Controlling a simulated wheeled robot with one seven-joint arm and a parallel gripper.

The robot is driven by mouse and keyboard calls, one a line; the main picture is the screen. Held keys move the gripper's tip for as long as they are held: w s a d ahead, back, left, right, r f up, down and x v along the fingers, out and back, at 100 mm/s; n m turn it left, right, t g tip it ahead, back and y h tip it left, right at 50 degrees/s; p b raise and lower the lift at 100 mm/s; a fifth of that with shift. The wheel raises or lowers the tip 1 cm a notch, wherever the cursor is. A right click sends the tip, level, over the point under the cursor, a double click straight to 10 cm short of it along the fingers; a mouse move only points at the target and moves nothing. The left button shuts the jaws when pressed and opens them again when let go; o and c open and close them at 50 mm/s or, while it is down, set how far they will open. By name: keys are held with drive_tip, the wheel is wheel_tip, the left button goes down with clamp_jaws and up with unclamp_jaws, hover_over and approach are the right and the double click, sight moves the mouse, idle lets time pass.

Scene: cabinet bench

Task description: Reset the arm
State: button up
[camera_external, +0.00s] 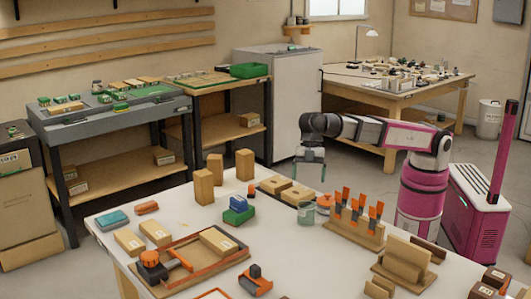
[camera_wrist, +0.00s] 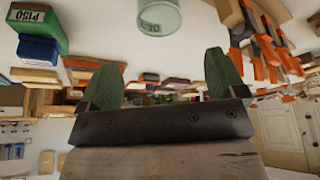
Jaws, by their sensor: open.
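My gripper (camera_external: 309,165) hangs from the end of my pink and grey arm, above the far right part of the white table (camera_external: 110,206). In the wrist view my gripper (camera_wrist: 163,82) shows two green fingers spread wide with nothing between them. A glass jar (camera_external: 306,213) stands on the table below my gripper and apart from it. The jar also shows in the wrist view (camera_wrist: 159,17), beyond the gap between the fingers.
Near the jar are wooden blocks (camera_external: 203,187), a blue and green block stack (camera_external: 238,211) and a rack with orange-handled tools (camera_external: 356,218). A tray with an orange frame (camera_external: 190,262) lies at the front. The air around my gripper looks clear.

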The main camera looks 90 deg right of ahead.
drive_tip(key=w+d+r+m+t+h, duration=0.1)
drive_tip(key=w+d+m+t+h, duration=0.35)
drive_tip(key=w+d, duration=1.1)
drive_tip(key=w+d+r+m+t, duration=0.1)
drive_tip(key=w+d+m+t, duration=0.1)
drive_tip(key=w+d+t, duration=1.2)
drive_tip(key=w+d+f+g+h, duration=0.1)
drive_tip(key=w+d+f+g, duration=0.15)
drive_tip(key=d, duration=0.25)
drive_tip(key=w+d+f+g+h, duration=0.1)
drive_tip(key=w+d+g, duration=0.15)
drive_tip(key=d, duration=0.25)
drive_tip(key=s+d+f+m+g+h, duration=0.2)
drive_tip(key=s+d+f, duration=0.6)
drive_tip(key=d, duration=0.4)
drive_tip(key=s+d+f+m+g+h, duration=0.2)
drive_tip(key=s+d+f, duration=0.3)
drive_tip(key=d+f, duration=0.55)
drive_tip(key=s+a+f+m+g+y, duration=0.2)
drive_tip(key=s+a+f, duration=0.3)
drive_tip(key=s, duration=0.3)
drive_tip(key=s+a+f+m+g+y, duration=0.1)
drive_tip(key=s+a+f+m+g, duration=0.1)
drive_tip(key=s+a+f+g, duration=0.2)
drive_tip(key=s+a+f+m+g+y, duration=0.2)
drive_tip(key=s+a+f, duration=0.5)
drive_tip(key=s, duration=0.4)
drive_tip(key=shift+s+a+f+g+y, duration=0.15)
drive_tip(key=shift+s+f+g+y, duration=0.2)
drive_tip(key=shift+g, duration=0.3)
